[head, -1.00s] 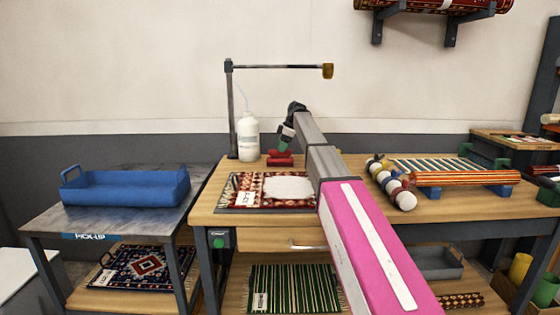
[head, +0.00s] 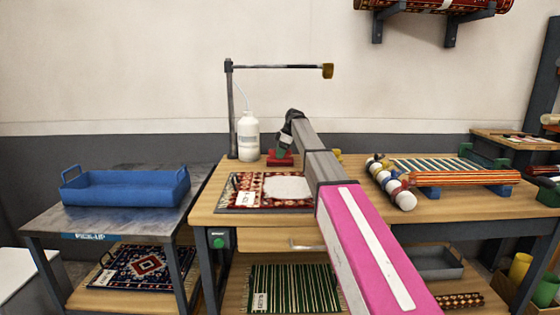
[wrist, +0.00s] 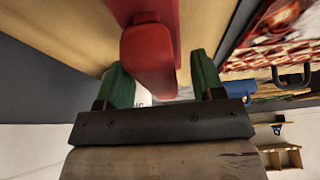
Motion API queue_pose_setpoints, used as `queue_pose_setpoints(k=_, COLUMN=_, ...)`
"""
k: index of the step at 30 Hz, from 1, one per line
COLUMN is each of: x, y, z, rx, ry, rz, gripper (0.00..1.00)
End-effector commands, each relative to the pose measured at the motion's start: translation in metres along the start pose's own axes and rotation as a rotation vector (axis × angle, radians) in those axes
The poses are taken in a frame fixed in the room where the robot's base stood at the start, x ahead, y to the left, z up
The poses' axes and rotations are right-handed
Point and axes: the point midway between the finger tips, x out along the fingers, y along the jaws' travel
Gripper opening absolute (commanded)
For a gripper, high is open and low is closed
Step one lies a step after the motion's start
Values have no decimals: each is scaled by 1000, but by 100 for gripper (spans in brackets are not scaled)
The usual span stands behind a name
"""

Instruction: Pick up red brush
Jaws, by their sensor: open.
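The red brush (head: 272,160) lies at the back of the wooden workbench, to the right of the white bottle. In the wrist view the red brush (wrist: 150,50) has a rounded end that lies between the two green fingers. My gripper (head: 283,153) is at the brush and covers part of it in the head view. In the wrist view my gripper (wrist: 158,68) is open, with a finger on each side of the brush and a gap visible at its right. Contact with the brush cannot be told.
A white bottle (head: 248,138) and a lamp post (head: 231,110) stand left of the brush. A patterned rug (head: 250,185) lies in front. A blue tray (head: 125,188) sits on the left table. A striped rug roll (head: 465,178) and several balls (head: 403,198) are at the right.

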Motion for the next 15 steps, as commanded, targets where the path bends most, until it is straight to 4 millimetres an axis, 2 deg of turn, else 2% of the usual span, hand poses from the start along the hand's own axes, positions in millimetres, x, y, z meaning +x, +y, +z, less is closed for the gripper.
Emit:
queue_pose_setpoints(k=8, x=0, y=0, z=0, rx=0, ry=0, rz=0, gripper=62)
queue_pose_setpoints(k=13, x=0, y=0, z=0, rx=0, ry=0, rz=0, gripper=6)
queue_pose_setpoints(k=15, x=0, y=0, z=0, rx=0, ry=0, rz=0, gripper=4)
